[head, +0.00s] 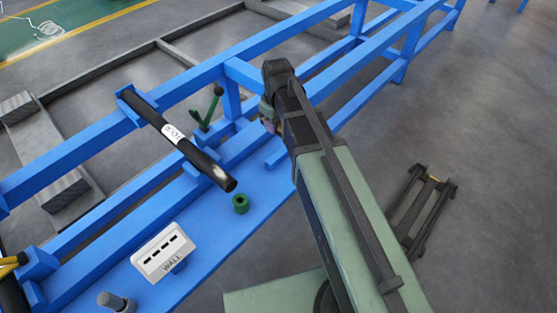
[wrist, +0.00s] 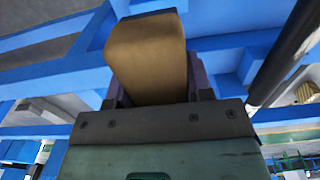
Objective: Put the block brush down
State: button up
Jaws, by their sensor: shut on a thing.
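The block brush (wrist: 148,58) is a tan-brown block with rounded edges, seen large at the top of the wrist view. My gripper (wrist: 158,90) is shut on it, with a jaw showing at each side of the block. The brush's bristles cannot be made out. In the head view my gripper (head: 268,114) is beside the blue frame's rails, right of the green forked holder. My arm hides most of the brush there.
A black labelled pipe (head: 178,138) lies across the blue frame (head: 75,175). A green ring (head: 241,203), a white box marked WALL (head: 163,252) and a grey knob-like cylinder (head: 115,301) are on the blue shelf. A green forked holder (head: 207,112) stands behind. A dark frame (head: 420,208) lies on the floor.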

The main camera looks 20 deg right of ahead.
aim_at(278, 155)
notch_tip(278, 155, down, 14)
jog(key=b, duration=1)
jog(key=shift+r+b, duration=0.25)
jog(key=shift+b, duration=0.1)
jog(key=shift+d+r, duration=0.1)
jog(key=shift+r, duration=0.2)
jog(key=shift+f, duration=0.2)
jog(key=o, duration=0.9)
jog(key=shift+r, duration=0.15)
notch_tip(278, 155, up, 12)
jog(key=p, duration=1.2)
jog(key=shift+r+p, duration=0.2)
jog(key=shift+p, duration=0.2)
jog(key=s+m, duration=0.6)
jog(key=s, duration=0.8)
notch_tip(278, 155, up, 16)
jog(key=p, duration=1.6)
jog(key=shift+w+r, duration=0.15)
jog(key=shift+w, duration=0.15)
